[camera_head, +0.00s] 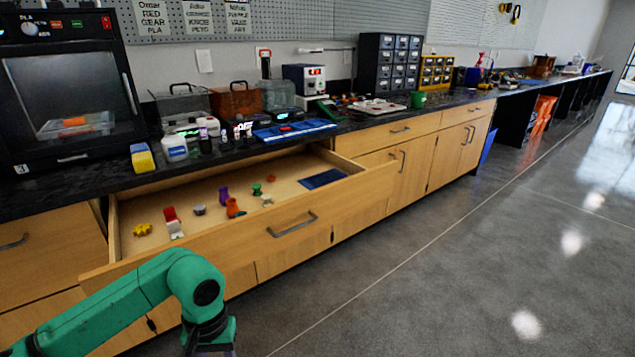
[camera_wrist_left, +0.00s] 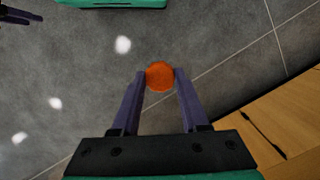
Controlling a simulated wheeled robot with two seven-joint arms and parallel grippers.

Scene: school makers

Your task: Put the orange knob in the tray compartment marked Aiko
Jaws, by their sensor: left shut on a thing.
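My left gripper (camera_wrist_left: 160,78) is shut on the round orange knob (camera_wrist_left: 160,75), which sits between its purple fingertips above the grey floor. In the head view my green left arm reaches in at the bottom left, in front of the open drawer, and its gripper is mostly cut off by the lower edge. A wall sheet seems to name an orange knob. A blue tray (camera_head: 293,131) lies on the counter, but no compartment name is readable. Dark fingers at the top left of the wrist view may be my right gripper (camera_wrist_left: 22,16); their opening is unclear.
The open drawer (camera_head: 290,237) juts out, holding several small coloured parts and a dark blue mat (camera_head: 323,179). A printer (camera_head: 70,90), bottles, boxes and a white tray (camera_head: 378,106) crowd the dark counter. The floor (camera_head: 450,260) at the right is clear.

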